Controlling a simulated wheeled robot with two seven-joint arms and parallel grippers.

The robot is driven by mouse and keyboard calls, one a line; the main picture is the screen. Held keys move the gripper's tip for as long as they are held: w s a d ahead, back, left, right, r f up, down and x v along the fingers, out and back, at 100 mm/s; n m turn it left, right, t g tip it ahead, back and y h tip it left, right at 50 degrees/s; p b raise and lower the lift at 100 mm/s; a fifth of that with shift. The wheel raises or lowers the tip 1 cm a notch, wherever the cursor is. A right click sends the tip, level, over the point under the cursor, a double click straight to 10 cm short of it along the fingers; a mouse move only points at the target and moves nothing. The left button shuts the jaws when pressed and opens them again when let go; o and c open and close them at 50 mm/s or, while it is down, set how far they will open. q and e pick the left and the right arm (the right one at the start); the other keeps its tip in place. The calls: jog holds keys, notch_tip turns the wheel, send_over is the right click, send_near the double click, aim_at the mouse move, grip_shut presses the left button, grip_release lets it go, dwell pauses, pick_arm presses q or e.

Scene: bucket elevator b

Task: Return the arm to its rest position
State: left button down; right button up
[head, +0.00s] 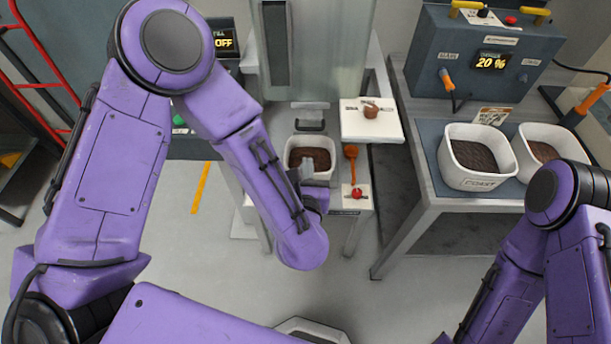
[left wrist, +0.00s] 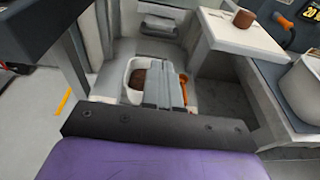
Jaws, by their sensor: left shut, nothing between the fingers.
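My left arm, purple, comes in from the left in the head view, bends at a high elbow and runs down to the middle. My left gripper (head: 300,166) is shut and empty. It shows over a white bin of brown material (head: 322,158). In the left wrist view the closed grey fingers (left wrist: 164,92) appear in front of the same bin (left wrist: 130,72), covering its right part. I cannot tell how high the fingers are above it. My right arm is bent at the lower right of the head view; its gripper is out of the picture.
An orange scoop (head: 351,160) and a red knob (head: 357,193) lie right of the bin. A white shelf (head: 384,128) bears a small brown cup (head: 370,111). A table on the right holds two white tubs (head: 470,180). Open floor (head: 400,300) lies in front.

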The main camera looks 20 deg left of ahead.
pick_arm(q)
jog(key=s+a+f+m+g+h, duration=0.25)
jog(key=f+m, duration=0.45)
jog(key=m, duration=0.5)
jog(key=s+a+f+m+g+h, duration=0.1)
jog(key=s+f+m+g, duration=0.25)
jog(key=f+m, duration=0.65)
jog(key=s+a+f+m+g+y, duration=0.1)
jog(key=s+a+f+m+g, duration=0.2)
jog(key=s+a+m, duration=0.2)
jog(key=s+a+f+m+g+y, duration=0.2)
jog(key=s+a+f+m, duration=0.2)
jog(key=s+a, duration=0.5)
jog(key=s+m, duration=0.1)
jog(key=s, duration=0.2)
jog(key=shift+s+a+f+g, duration=0.25)
jog(key=shift+a+f+g, duration=0.05)
jog(key=shift+a+g, duration=0.1)
